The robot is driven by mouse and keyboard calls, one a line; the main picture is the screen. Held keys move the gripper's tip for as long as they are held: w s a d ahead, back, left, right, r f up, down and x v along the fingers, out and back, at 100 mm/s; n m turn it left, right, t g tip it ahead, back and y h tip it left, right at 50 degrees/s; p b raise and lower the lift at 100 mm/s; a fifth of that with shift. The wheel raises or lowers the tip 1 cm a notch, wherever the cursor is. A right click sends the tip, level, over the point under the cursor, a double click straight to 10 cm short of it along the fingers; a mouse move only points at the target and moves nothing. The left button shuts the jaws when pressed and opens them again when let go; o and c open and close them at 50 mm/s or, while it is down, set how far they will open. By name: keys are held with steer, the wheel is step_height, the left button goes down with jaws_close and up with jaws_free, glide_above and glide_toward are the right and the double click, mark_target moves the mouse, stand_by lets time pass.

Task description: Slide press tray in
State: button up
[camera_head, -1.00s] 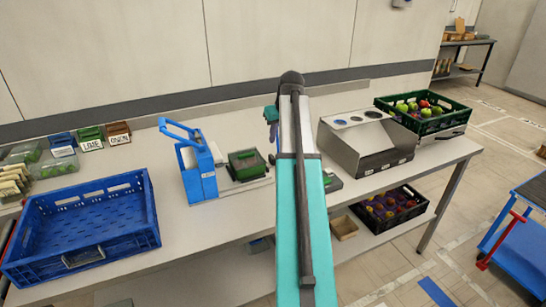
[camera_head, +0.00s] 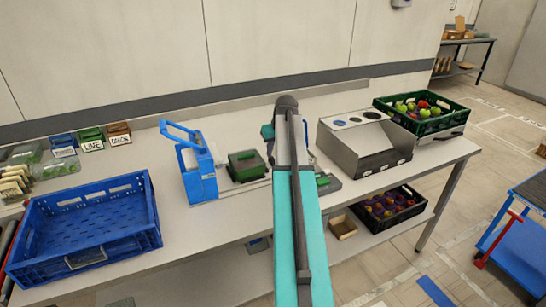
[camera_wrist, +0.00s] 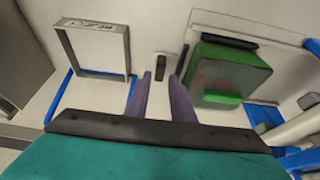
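The blue press (camera_head: 198,172) with its raised lever stands on the table, left of my arm in the head view. A green tray block (camera_head: 246,165) sits on a pale base right beside it. In the wrist view the green block (camera_wrist: 228,72) lies at the right on a light plate with a black edge. A small dark upright handle (camera_wrist: 160,65) shows just beyond and between my fingertips, apart from both. My gripper (camera_wrist: 160,78) is open, its two purple fingers parallel and empty. My arm hides the fingers in the head view.
A blue crate (camera_head: 150,215) stands at the left table end. A grey metal bin unit (camera_head: 345,150) and a green crate of apples (camera_head: 455,121) stand at the right. A labelled metal frame (camera_wrist: 82,73) lies left of my fingers in the wrist view.

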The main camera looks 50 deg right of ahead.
mark_target(272, 158)
steer(key=shift+p+x, duration=0.55)
steer(key=shift+x, duration=2.15)
jaws_close()
